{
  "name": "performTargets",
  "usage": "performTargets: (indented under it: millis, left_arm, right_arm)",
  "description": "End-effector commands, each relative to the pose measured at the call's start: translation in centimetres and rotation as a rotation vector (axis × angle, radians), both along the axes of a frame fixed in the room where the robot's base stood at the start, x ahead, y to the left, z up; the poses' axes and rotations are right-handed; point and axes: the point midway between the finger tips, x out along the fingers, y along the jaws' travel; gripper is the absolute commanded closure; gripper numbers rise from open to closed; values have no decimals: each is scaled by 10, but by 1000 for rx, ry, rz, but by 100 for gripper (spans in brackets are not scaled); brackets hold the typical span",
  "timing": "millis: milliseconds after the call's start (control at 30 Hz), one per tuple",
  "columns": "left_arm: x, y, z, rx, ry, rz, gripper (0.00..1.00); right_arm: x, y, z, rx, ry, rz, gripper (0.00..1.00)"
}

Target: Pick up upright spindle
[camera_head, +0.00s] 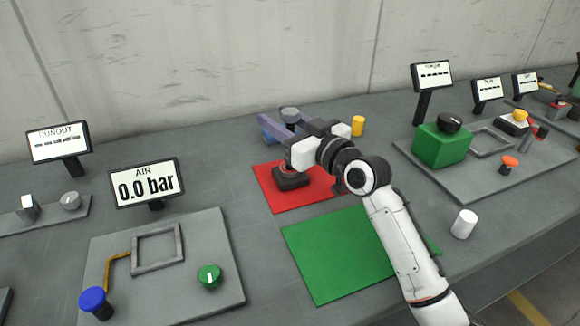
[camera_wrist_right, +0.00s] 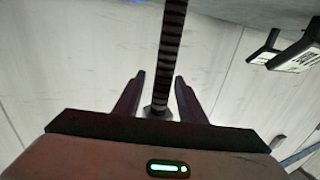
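My right gripper (camera_head: 284,121) reaches in over the red mat (camera_head: 316,192), its two fingers spread and pointing toward the wall. In the right wrist view, a dark threaded spindle (camera_wrist_right: 172,45) runs between the fingers, with a visible gap on each side. It ends in a wider grey piece (camera_wrist_right: 157,112). In the head view a grey round top (camera_head: 290,114) shows by the fingertips; the rest of the spindle is hidden by the gripper. A dark jack body (camera_head: 291,180) with a red ring sits on the red mat below the gripper. My left gripper is not in view.
A green block (camera_head: 440,146) and an AIR display (camera_head: 146,184) flank the area.

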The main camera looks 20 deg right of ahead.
Motion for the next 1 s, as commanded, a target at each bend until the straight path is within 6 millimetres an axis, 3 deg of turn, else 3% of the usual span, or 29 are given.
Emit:
performTargets:
  millis: [267, 467, 500, 1000]
  left_arm:
    - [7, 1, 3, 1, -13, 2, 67]
    - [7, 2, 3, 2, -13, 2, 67]
    - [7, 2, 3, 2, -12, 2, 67]
    - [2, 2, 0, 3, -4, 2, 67]
  right_arm:
    - [3, 1, 0, 1, 0, 0, 65]
    - [2, 1, 0, 1, 0, 0, 99]
    - [2, 1, 0, 1, 0, 0, 100]
    - [2, 1, -1, 1, 1, 0, 100]
